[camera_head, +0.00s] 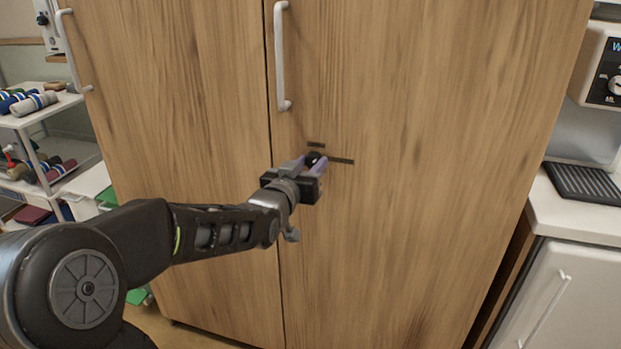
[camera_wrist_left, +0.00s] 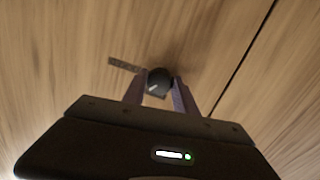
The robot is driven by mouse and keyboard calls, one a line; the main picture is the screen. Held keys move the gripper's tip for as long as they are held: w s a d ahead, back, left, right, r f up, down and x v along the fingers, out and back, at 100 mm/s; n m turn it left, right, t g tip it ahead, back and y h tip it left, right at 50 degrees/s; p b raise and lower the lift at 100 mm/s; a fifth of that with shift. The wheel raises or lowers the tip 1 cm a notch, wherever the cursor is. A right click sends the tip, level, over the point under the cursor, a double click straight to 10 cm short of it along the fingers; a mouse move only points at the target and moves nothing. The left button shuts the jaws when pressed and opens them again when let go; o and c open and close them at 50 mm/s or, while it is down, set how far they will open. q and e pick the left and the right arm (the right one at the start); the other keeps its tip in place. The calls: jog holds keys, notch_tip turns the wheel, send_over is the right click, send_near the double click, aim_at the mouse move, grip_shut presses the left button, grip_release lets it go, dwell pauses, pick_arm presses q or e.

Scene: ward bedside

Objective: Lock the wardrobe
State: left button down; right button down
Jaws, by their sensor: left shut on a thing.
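The wooden wardrobe (camera_head: 430,120) fills the middle of the head view, and its two doors look closed. A small dark round lock knob (camera_head: 314,158) sits on the right door, below that door's handle. In the left wrist view the knob (camera_wrist_left: 159,81) shows a short light pointer mark, tilted. My left gripper (camera_head: 313,164) is at the door, shut on the knob, with one purple-grey finger on each side of it in the left wrist view (camera_wrist_left: 158,88). Dark label strips (camera_head: 342,161) lie above and to the right of the knob. The fingers partly cover the knob in the head view.
A long pale handle (camera_head: 282,55) stands out from the right door above my gripper. Another handle (camera_head: 72,50) is on the left door. A shelf rack (camera_head: 40,120) with rolled items stands at the left. A white counter (camera_head: 580,215) is at the right.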

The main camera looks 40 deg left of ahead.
pick_arm(q)
jog(key=m+b, duration=0.2)
jog(key=shift+f+m, duration=0.15)
jog(key=shift+m, duration=0.15)
jog(key=shift+m+b, duration=0.55)
jog(key=shift+m, duration=0.25)
jog(key=shift+r+m+g+y, duration=0.25)
jog(key=shift+m+y, duration=0.25)
jog(key=shift+m, duration=2)
jog(key=c, duration=1)
grip_release()
jog(key=shift+o, duration=0.2)
